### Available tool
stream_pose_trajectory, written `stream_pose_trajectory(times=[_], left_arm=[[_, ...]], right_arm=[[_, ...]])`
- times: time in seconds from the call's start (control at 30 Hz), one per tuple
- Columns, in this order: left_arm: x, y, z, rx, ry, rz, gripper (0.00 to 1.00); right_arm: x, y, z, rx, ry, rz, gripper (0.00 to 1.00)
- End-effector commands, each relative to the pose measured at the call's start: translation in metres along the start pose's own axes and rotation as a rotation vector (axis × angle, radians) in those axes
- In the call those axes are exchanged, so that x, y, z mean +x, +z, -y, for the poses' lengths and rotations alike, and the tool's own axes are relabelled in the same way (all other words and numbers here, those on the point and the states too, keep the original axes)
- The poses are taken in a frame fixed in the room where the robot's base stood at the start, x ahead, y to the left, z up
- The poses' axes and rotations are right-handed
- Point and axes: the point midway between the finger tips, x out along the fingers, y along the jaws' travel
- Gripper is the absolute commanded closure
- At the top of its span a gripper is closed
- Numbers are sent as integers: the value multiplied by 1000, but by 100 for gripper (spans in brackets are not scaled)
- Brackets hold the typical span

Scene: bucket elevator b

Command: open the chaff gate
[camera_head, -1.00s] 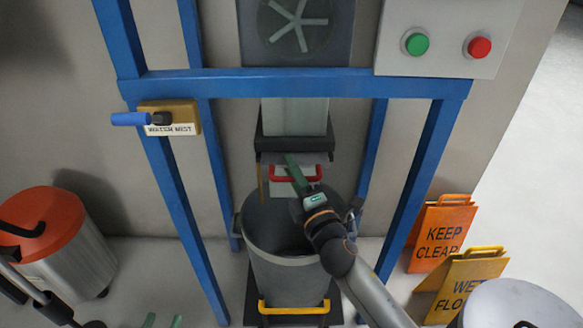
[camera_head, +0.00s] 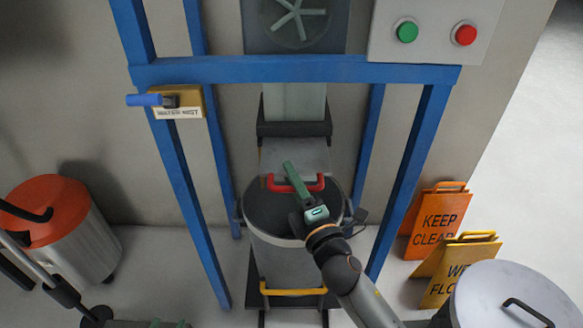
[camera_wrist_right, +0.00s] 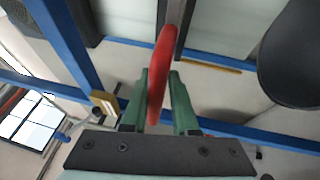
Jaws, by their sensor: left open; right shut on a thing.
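The chaff gate is a grey plate (camera_head: 280,152) below the chute (camera_head: 294,104), with a red handle (camera_head: 270,183) at its front edge. The plate sticks out from the chute toward me, over the back of a grey bin. My right gripper (camera_head: 297,178) is shut on the red handle, its green fingers lying across the bar. In the right wrist view the handle (camera_wrist_right: 160,75) stands between both fingers. My left gripper (camera_head: 167,324) is open and empty at the bottom edge, mostly cut off.
The grey bin (camera_head: 283,262) stands under the chute, a yellow handle (camera_head: 292,291) low in front. Blue posts (camera_head: 190,200) flank it. A water mist lever (camera_head: 145,100) is left; green and red buttons (camera_head: 407,32) are above right. Warning signs (camera_head: 438,218) and lidded drums (camera_head: 60,235) stand aside.

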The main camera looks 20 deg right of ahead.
Motion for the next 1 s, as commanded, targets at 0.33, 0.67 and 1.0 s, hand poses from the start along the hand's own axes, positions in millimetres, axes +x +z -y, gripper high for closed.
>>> stream_pose_trajectory(times=[0.33,0.67,1.0], left_arm=[[0,5,-2,-17,-1,14,53],[2,-1,-1,-13,-2,0,53],[1,-4,0,-7,-1,-6,53]], right_arm=[[-5,-2,-12,-7,24,-2,100],[-5,-2,-11,-4,22,-2,53],[-6,-3,-7,-1,13,-1,53]])
